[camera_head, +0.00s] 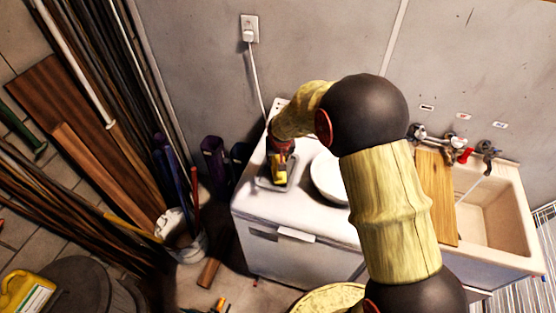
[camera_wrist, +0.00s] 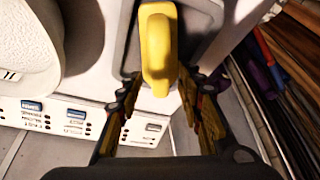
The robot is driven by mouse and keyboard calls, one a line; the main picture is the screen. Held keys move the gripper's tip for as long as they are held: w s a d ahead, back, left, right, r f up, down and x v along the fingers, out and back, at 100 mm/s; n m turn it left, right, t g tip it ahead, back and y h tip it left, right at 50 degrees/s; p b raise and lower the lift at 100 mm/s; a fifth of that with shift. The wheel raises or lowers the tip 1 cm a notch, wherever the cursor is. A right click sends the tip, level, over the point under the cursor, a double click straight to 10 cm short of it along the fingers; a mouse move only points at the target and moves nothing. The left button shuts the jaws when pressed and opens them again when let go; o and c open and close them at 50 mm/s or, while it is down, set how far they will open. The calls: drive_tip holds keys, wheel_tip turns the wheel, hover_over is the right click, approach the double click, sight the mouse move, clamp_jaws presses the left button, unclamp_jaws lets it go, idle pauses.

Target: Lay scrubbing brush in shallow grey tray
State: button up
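A yellow object, which looks like the scrubbing brush (camera_head: 279,176), is at the shallow grey tray (camera_head: 264,184) on the white appliance top. In the wrist view the yellow brush (camera_wrist: 158,45) shows over the grey tray (camera_wrist: 127,42), its rounded end towards me.
A white basin (camera_head: 326,178) stands right of the tray, partly behind my arm. A sink (camera_head: 492,215) with taps and a wooden board (camera_head: 437,190) is further right. A bucket (camera_head: 185,240) and long poles and planks stand left of the appliance.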

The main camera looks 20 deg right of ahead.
drive_tip(key=s+d+f+v, duration=0.1)
drive_tip(key=s+v, duration=0.2)
drive_tip(key=v, duration=1.1)
drive_tip(key=s+f+v, duration=0.1)
drive_tip(key=s+v, duration=0.1)
drive_tip(key=v, duration=1.1)
drive_tip(key=s+r+n, duration=0.1)
drive_tip(key=s+r, duration=0.2)
drive_tip(key=s, duration=0.7)
drive_tip(key=s+r+t, duration=0.1)
drive_tip(key=s+r, duration=0.1)
drive_tip(key=s, duration=0.8)
drive_tip(key=shift+d+r+n+y, duration=0.3)
drive_tip(key=shift+d+r+n, duration=0.05)
drive_tip(key=shift+n, duration=0.05)
drive_tip(key=shift+f, duration=0.1)
wheel_tip(320, 180, down, 11)
drive_tip(key=b, duration=1.1)
drive_tip(key=shift+f, duration=0.2)
